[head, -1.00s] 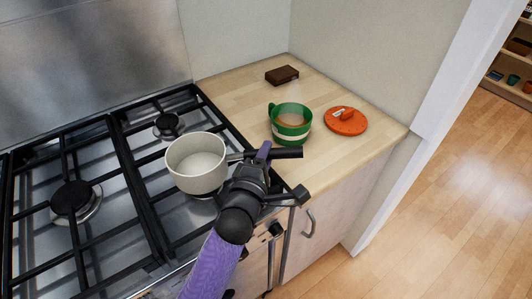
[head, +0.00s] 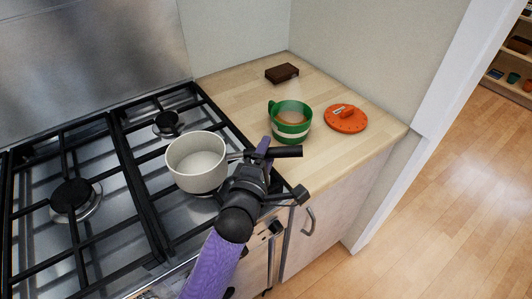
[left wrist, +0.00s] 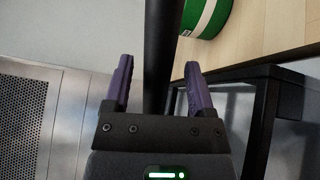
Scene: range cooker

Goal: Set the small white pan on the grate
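The small white pan (head: 197,165) stands upright over the front right burner and appears to rest on the black grate (head: 152,213). Its dark handle (head: 288,152) points right, over the cooker's edge toward the counter. My left gripper (head: 263,152) is at the handle. In the left wrist view the handle (left wrist: 158,50) runs between the two purple fingers (left wrist: 157,88), with a gap visible on each side, so the gripper is open around it. The pan's underside contact is partly hidden. My right gripper is not in view.
A green and white cup (head: 291,122) stands on the wooden counter (head: 235,97) just beyond the handle. An orange lid (head: 346,118) and a dark brown block (head: 282,73) lie nearby. The left burner (head: 75,200) and rear burner (head: 169,124) are clear.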

